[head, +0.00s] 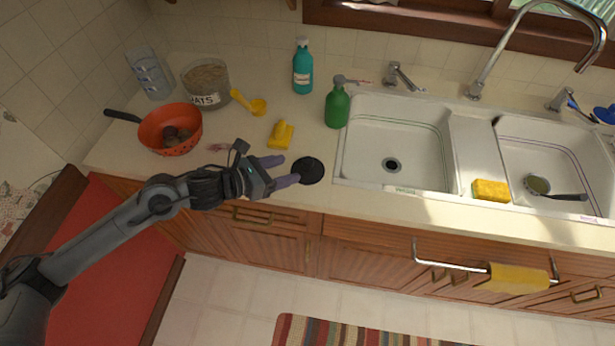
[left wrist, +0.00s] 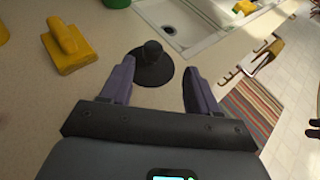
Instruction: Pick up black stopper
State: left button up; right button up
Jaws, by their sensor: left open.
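The black stopper (head: 308,170) is a round disc lying flat on the counter, left of the left sink basin and near the counter's front edge. In the left wrist view the stopper (left wrist: 151,68) shows a raised knob in its middle. My left gripper (head: 286,170) is open, with its purple fingertips just left of the stopper in the head view. In the left wrist view the open fingers (left wrist: 157,82) point toward the stopper, which lies ahead and between them. Nothing is held. My right gripper is in neither view.
A yellow brush-like block (head: 281,134) sits behind the gripper, with a green soap bottle (head: 337,107) behind the stopper. A red colander (head: 158,138) stands left. The sink rim (head: 338,160) is close on the stopper's right. The counter's front edge is near.

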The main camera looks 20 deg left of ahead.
aim_at(312, 161)
pick_arm(q)
jog(key=shift+w+f, duration=0.25)
jog(key=shift+w, duration=0.05)
jog(key=x, duration=0.4)
jog(key=shift+w, duration=0.1)
jog(key=shift+a+f+b+x, duration=0.1)
jog(key=shift+b+x, duration=0.1)
jog(key=shift+x, duration=1.35)
jog(key=shift+a+f+b+x, duration=0.1)
jog(key=shift+a+b+x, duration=0.05)
jog(key=shift+x, duration=1.4)
jog(key=shift+c, duration=0.4)
jog(key=c, duration=1)
